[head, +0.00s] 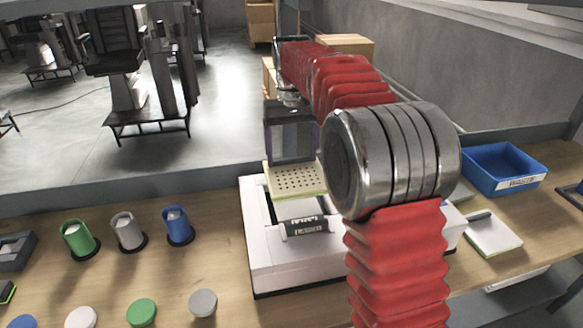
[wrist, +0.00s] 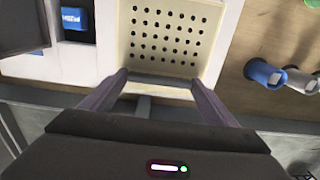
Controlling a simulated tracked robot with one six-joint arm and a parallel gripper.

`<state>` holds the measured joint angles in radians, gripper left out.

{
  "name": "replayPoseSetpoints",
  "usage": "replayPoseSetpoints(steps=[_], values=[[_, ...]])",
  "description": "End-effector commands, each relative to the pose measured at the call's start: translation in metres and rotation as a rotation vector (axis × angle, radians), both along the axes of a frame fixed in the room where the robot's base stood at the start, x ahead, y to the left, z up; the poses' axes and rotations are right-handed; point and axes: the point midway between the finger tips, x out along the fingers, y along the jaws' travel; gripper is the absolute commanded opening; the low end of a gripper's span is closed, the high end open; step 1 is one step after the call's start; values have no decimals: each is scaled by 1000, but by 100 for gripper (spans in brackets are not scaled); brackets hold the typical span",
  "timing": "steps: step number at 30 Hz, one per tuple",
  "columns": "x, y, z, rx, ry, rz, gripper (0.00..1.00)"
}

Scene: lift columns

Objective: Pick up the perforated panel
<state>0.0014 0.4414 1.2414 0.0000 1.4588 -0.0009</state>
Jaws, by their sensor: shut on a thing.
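The perforated panel (head: 296,180) is a cream plate with rows of small dark holes and a thin green lower edge. It sits over the white box on the bench in the head view. In the wrist view the panel (wrist: 165,38) lies just beyond the fingers, with a finger at each side of its near edge. My gripper (wrist: 160,85) is shut on the panel. In the head view my gripper (head: 291,160) is above the panel's far end. I cannot tell whether the panel touches the box beneath it.
The white box (head: 262,250) has a dark opening and a labelled latch (head: 306,227). Green, grey and blue cups (head: 178,226) stand to its left, with coloured discs (head: 141,312) in front. A blue bin (head: 503,168) and a white block (head: 492,236) are at the right.

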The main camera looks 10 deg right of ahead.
Motion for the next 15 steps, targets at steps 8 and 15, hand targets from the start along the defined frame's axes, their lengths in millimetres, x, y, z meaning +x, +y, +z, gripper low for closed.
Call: replayPoseSetpoints(steps=[8,15], values=[[0,0,24,0,0,0,55],[0,0,24,0,0,0,55]])
